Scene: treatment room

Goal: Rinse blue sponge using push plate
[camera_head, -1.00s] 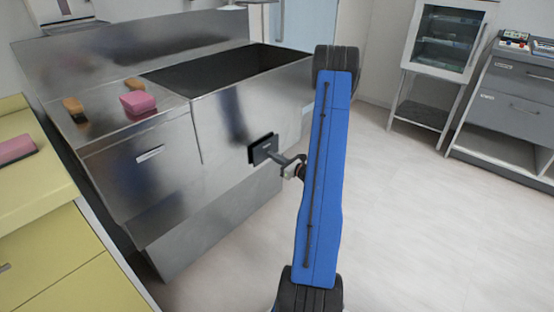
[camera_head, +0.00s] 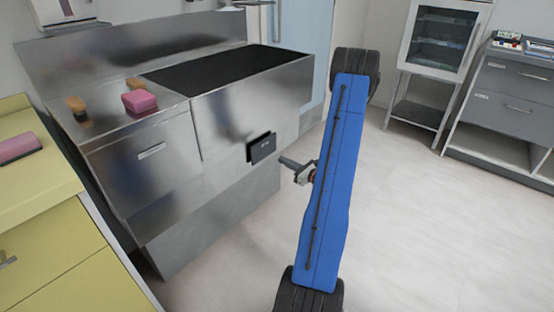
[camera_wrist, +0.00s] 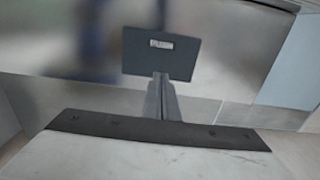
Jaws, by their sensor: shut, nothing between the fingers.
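The push plate (camera_head: 262,147) is a small dark square on the front of the steel sink (camera_head: 229,110). It also shows in the wrist view (camera_wrist: 140,55), with a small light label. My gripper (camera_head: 284,162) is shut and empty. In the head view a gap separates it from the plate, to the plate's lower right. In the wrist view its fingertips (camera_wrist: 160,76) overlap the plate's lower edge. No blue sponge is visible. The sink basin (camera_head: 228,70) looks dark, and I cannot make out anything lying in it.
A pink sponge (camera_head: 139,102) and small orange-brown pieces (camera_head: 75,104) lie on the steel counter left of the basin. Another pink sponge (camera_head: 18,147) lies on the yellow cabinet (camera_head: 50,190). A glass-door cabinet (camera_head: 440,40) and grey drawers (camera_head: 510,100) stand at the right. The floor between is clear.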

